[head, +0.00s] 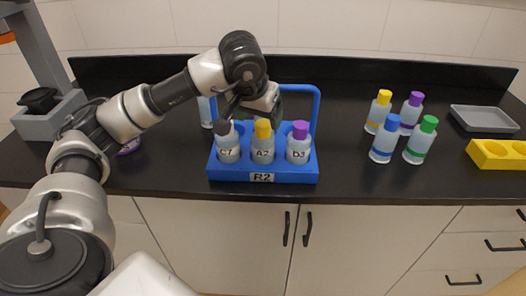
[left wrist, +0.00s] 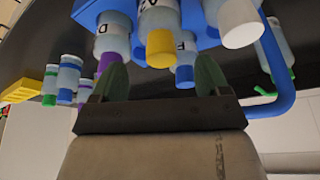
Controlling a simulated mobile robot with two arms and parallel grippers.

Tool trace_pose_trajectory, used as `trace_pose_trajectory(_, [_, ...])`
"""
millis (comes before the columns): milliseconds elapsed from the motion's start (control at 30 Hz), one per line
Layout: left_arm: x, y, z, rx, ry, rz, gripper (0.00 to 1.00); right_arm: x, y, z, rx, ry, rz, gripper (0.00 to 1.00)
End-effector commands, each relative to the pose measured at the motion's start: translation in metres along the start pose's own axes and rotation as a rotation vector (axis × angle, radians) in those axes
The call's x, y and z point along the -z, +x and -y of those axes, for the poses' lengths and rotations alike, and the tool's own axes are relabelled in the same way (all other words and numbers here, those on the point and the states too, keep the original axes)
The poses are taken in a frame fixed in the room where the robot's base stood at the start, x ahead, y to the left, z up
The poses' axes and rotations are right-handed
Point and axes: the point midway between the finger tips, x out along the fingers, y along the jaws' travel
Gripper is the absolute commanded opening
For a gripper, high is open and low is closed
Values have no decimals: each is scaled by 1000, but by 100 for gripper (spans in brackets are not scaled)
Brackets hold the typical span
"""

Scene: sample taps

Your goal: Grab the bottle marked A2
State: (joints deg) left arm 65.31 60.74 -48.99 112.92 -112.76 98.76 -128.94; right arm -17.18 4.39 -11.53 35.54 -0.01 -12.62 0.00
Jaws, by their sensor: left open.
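The bottle marked A2 (head: 262,150) stands upright in the front of the blue rack (head: 225,174), between C7 (head: 228,152) and D3 (head: 298,151). It has a yellow cap. My left gripper (head: 256,108) is above the rack, behind the front bottles; the arm hides part of it. In the left wrist view, which is upside down, the open fingers (left wrist: 160,78) show with nothing between them. The yellow-capped bottle (left wrist: 159,20) lies beyond them, its label partly showing an A. My right gripper is not in view.
In the left wrist view, a blue-capped bottle (left wrist: 185,60) and a white-capped bottle (left wrist: 238,22) are close to the fingers. The rack's blue handle (head: 317,105) rises nearby. Several loose bottles (head: 384,143), a grey tray (head: 483,119) and a yellow holder (head: 497,161) are at right.

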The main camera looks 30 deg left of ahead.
Motion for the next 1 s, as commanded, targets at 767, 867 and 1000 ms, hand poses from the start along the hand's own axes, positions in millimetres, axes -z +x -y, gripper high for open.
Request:
trace_pose_trajectory(767, [5,70,1,-3,0,-1,76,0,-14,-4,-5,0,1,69])
trace_pose_trajectory(867, [5,70,1,-4,0,0,74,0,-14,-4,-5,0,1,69])
trace_pose_trajectory(1000, [5,70,1,-4,0,0,53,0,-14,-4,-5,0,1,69])
